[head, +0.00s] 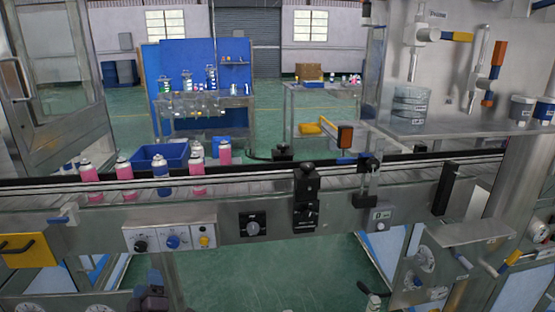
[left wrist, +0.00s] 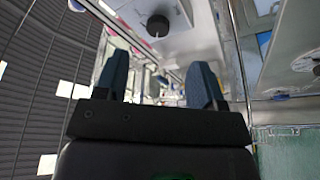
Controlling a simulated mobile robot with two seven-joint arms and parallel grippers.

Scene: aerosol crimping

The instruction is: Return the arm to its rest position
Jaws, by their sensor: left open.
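My left gripper (left wrist: 160,82) shows in the left wrist view with its two blue fingers spread apart and nothing between them. In the head view a dark part at the bottom edge, left of the middle, looks like the left gripper (head: 151,298), low in front of the machine and apart from the conveyor. Its fingers cannot be made out there. My right gripper is not seen in either view.
The conveyor (head: 260,184) crosses the head view, with several pink and white cans (head: 124,169) on its left part. A blue bin (head: 160,155) stands behind them. Knobs (head: 172,241) and a yellow handle (head: 27,250) stick out in front. Green floor is open below.

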